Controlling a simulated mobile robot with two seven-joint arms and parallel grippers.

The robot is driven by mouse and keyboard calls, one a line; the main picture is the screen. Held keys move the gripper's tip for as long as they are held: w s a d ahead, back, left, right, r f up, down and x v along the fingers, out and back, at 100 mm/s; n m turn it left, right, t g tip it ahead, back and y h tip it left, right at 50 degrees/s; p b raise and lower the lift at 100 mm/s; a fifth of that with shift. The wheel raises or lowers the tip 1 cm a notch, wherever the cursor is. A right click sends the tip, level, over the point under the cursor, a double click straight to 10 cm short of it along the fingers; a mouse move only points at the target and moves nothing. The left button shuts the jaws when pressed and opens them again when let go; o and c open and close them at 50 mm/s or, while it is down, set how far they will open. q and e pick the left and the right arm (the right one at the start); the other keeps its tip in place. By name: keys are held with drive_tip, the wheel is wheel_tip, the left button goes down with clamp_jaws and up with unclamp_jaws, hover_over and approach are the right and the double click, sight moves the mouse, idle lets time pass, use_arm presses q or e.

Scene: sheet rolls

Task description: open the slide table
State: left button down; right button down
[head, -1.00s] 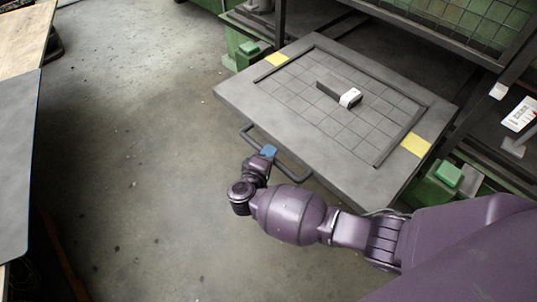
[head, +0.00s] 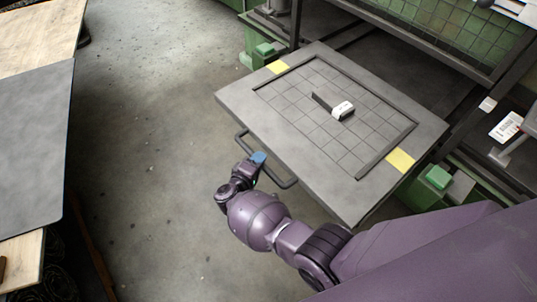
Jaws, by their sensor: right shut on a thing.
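The slide table (head: 240,97) is a grey board with a grid, a dark raised frame and two yellow patches. It stands out from the green and dark machine behind it. A dark bar handle (head: 284,183) runs along its near edge. My right gripper (head: 258,160) is shut on the handle near its middle; its blue tip shows and the fingers are partly hidden. A dark block with a white end (head: 342,110) lies on the grid. My left gripper is not in view.
The machine's green mesh panel (head: 440,35) and dark frame are behind the table. Green blocks (head: 438,177) sit at its right side. A wooden table with a grey sheet (head: 30,140) stands at the left. Bare concrete floor lies between.

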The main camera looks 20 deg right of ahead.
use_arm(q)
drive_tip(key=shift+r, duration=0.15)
use_arm(e)
drive_tip(key=shift+s+a+r, duration=0.1)
drive_tip(key=shift+a+r, duration=0.1)
drive_tip(key=shift+a, duration=0.35)
drive_tip(key=shift+a+r, duration=0.15)
drive_tip(key=shift+a, duration=0.4)
drive_tip(key=shift+d, duration=0.1)
drive_tip(key=c, duration=1.1)
unclamp_jaws()
drive_tip(key=shift+f, duration=0.1)
drive_tip(key=shift+o, duration=0.4)
drive_tip(key=shift+s+d+f, duration=0.1)
drive_tip(key=shift+s+f, duration=0.1)
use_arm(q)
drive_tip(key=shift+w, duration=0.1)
